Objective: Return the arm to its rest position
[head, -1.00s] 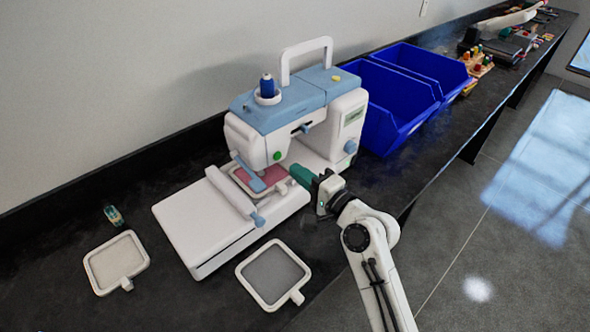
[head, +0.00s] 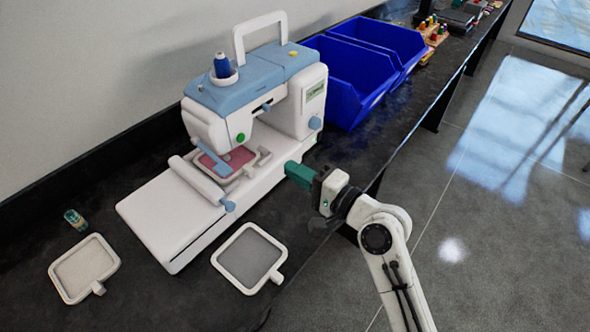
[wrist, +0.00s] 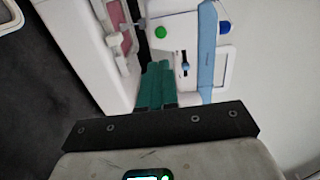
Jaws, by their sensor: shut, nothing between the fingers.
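My gripper (head: 291,170) is at the middle of the head view, at the front right side of the sewing machine (head: 241,122). Its green fingers are shut together with nothing between them. The fingers (wrist: 157,86) also show in the wrist view, pointing toward the machine (wrist: 185,45). In the head view they look just beside the machine's base; I cannot tell whether they touch it. My arm reaches in from the lower right, bent at a joint. A hoop with pink fabric (head: 212,163) lies under the machine's needle area.
A grey-filled hoop (head: 222,273) and a beige-filled hoop (head: 63,291) lie on the black bench (head: 185,288). A small spool (head: 75,219) lies behind the beige one. Blue bins (head: 345,107) stand right of the machine. Open floor (head: 470,215) lies right of the bench.

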